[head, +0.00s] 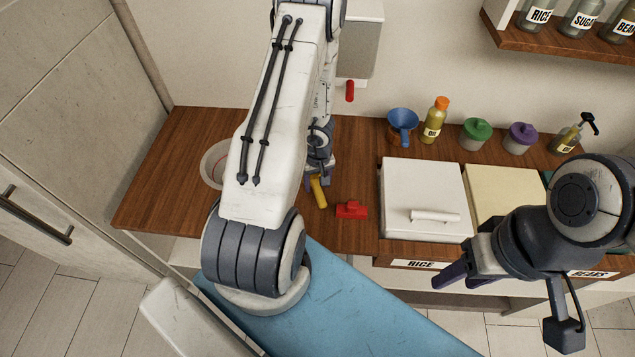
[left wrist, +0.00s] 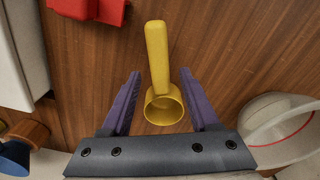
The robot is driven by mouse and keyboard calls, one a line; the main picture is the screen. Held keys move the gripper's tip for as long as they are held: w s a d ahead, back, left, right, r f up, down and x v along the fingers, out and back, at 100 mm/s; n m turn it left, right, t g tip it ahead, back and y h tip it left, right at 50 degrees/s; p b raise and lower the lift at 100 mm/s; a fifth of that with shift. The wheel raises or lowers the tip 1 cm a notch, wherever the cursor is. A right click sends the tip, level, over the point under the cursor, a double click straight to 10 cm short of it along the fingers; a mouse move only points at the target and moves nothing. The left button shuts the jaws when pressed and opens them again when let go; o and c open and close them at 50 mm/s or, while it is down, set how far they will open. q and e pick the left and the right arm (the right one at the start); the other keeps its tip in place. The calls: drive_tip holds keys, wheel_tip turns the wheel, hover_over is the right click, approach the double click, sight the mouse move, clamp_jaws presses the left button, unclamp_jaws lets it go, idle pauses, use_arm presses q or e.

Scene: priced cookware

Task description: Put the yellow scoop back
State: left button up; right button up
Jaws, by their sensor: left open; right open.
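The yellow scoop (head: 319,192) lies on the wooden counter, partly hidden by my left arm in the head view. In the left wrist view the scoop (left wrist: 157,60) has its round cup near my fingers and its handle pointing away. My left gripper (head: 318,178) is open above the counter. Its purple fingers (left wrist: 160,95) stand on either side of the scoop's cup with gaps, not visibly touching it. My right gripper (head: 464,278) is open and empty, in front of the bins at the counter's front edge.
A red object (head: 352,211) lies right of the scoop. A white bowl (head: 212,165) stands left of it. White-lidded RICE bin (head: 422,186) and a cream-lidded bin (head: 500,190) stand right.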

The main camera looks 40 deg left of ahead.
sight(318, 189)
use_arm(q)
wheel_tip(318, 189, up, 8)
drive_tip(key=p, duration=0.6)
drive_tip(key=shift+d+r+p, duration=0.15)
drive_tip(key=shift+r+p, duration=0.1)
drive_tip(key=shift+p, duration=0.15)
drive_tip(key=w+d+r+m+t+h, duration=0.1)
drive_tip(key=w+d+r+m, duration=0.2)
drive_tip(key=d+r, duration=0.35)
drive_tip(key=w+d+r+m+t+h, duration=0.1)
drive_tip(key=w+d+r+m, duration=0.15)
drive_tip(key=d+r, duration=0.4)
drive_tip(key=s+d+r+m+h, duration=0.1)
drive_tip(key=s+d+r+m, duration=0.1)
drive_tip(key=d+r, duration=0.3)
drive_tip(key=s+d+r+m+h, duration=0.1)
drive_tip(key=s+d+r+m, duration=0.2)
drive_tip(key=d, duration=0.5)
drive_tip(key=s+d+r+m+g+y, duration=0.1)
drive_tip(key=s+r+m, duration=0.3)
drive_tip(key=s, duration=0.5)
drive_tip(key=s+r+m+g+y, duration=0.1)
drive_tip(key=s+r+m, duration=0.2)
drive_tip(key=s, duration=0.6)
wheel_tip(318, 189, up, 2)
drive_tip(key=shift+d+r+m+y, duration=0.1)
drive_tip(key=shift+d+m+y, duration=0.2)
drive_tip(key=shift+d+m, duration=0.1)
